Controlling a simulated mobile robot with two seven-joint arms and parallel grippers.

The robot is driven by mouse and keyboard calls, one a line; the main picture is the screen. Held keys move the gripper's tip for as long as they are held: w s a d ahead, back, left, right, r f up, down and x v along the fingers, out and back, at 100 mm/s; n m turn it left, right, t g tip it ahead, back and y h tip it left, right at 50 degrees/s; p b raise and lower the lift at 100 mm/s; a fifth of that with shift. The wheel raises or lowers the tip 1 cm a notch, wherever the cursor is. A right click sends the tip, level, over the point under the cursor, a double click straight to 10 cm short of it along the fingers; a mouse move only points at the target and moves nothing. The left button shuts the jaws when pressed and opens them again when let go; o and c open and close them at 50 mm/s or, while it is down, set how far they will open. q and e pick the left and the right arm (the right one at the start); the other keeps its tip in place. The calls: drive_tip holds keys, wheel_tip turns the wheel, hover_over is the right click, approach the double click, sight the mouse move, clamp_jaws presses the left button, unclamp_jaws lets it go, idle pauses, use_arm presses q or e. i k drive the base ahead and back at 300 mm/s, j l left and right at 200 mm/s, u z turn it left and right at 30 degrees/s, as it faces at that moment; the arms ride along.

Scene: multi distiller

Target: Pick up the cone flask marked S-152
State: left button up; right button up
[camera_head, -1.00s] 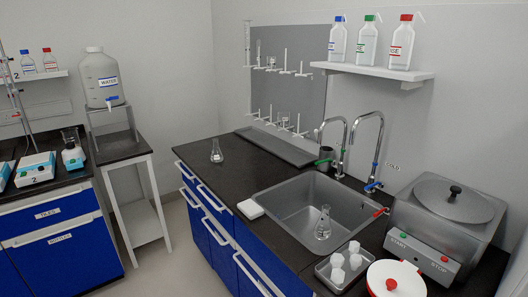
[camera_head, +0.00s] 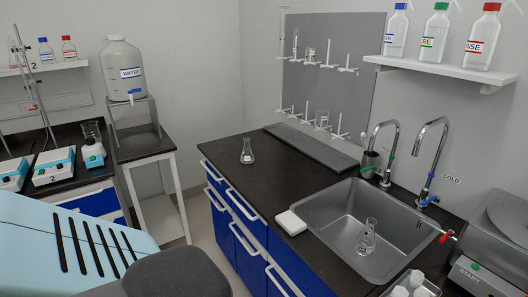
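One conical flask (camera_head: 247,152) of clear glass stands upright on the dark counter, left of the sink. Any label on either flask is too small to read, so I cannot tell which is S-152. Part of my own arm, pale blue with dark slots and a dark grey joint, fills the lower left. Neither gripper shows.
The steel sink (camera_head: 335,200) has two tall taps behind it. A white block (camera_head: 290,222) lies at its left edge. A drying rack (camera_head: 325,88) hangs on the wall. A water tank (camera_head: 125,70) stands on a side stand. The counter around the first flask is clear.

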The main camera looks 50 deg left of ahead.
sight(246, 157)
drive_tip(key=j+z, duration=0.3)
drive_tip(key=j, duration=0.6)
drive_tip(key=k+j+z, duration=0.1)
drive_tip(key=j+z, duration=0.25)
drive_tip(key=j, duration=1.1)
drive_tip(key=k+j, duration=0.15)
drive_tip(key=j, duration=0.9)
drive_tip(key=k+j, duration=0.15)
drive_tip(key=j, duration=0.35)
drive_tip(key=j+z, duration=0.1)
drive_tip(key=j, duration=0.45)
drive_tip(key=k, duration=0.05)
